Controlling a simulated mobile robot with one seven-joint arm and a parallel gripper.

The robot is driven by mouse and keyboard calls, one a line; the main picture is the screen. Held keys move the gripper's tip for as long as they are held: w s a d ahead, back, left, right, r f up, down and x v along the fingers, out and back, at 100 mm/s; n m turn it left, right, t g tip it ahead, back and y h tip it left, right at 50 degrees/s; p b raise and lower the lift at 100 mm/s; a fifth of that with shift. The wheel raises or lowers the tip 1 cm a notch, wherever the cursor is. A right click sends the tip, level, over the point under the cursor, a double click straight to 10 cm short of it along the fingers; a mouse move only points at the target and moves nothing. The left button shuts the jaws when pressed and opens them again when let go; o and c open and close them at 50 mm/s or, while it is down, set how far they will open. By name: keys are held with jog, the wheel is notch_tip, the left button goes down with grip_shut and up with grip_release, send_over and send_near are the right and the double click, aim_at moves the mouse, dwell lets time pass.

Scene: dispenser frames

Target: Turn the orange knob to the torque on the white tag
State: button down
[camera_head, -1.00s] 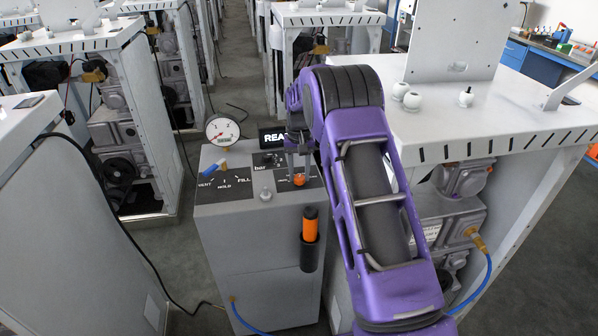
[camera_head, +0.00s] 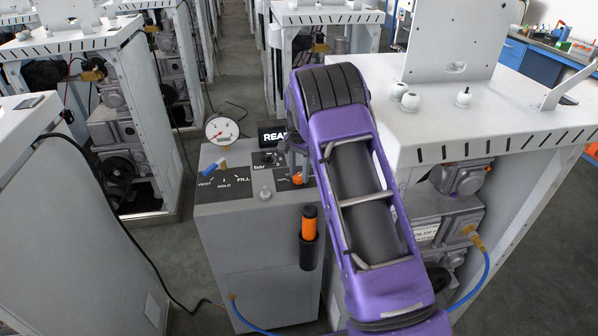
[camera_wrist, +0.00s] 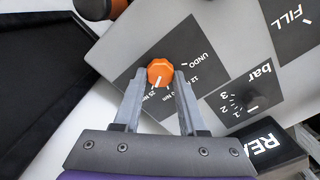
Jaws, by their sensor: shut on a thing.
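The orange knob (camera_wrist: 160,72) sits on a dark panel on the grey dispenser's top. In the wrist view its white pointer line faces down and slightly left, towards the marking that seems to read 25 Nm. UNDO, 12 Nm and a partly hidden Nm marking lie round its right side. My gripper (camera_wrist: 160,77) is shut on the knob, one finger on each side. In the head view the knob (camera_head: 298,178) shows beside my arm, which hides much of the gripper. A white label (camera_head: 427,232) is on the machine at right; its text is unreadable, and I cannot tell whether it is the tag.
The grey dispenser (camera_head: 255,235) also carries a round gauge (camera_head: 221,130), a black display (camera_head: 271,134), a bar dial (camera_wrist: 240,98) and a VENT-HOLD-FILL panel. An orange-handled tool (camera_head: 309,222) hangs in its front holder. A white bench (camera_head: 480,125) stands close at right.

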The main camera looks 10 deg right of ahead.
aim_at(299, 176)
dwell(0.4)
jog(key=shift+c, duration=2.3)
grip_release()
notch_tip(299, 176, up, 18)
jog(key=shift+f+p, duration=0.25)
jog(key=shift+p, duration=0.2)
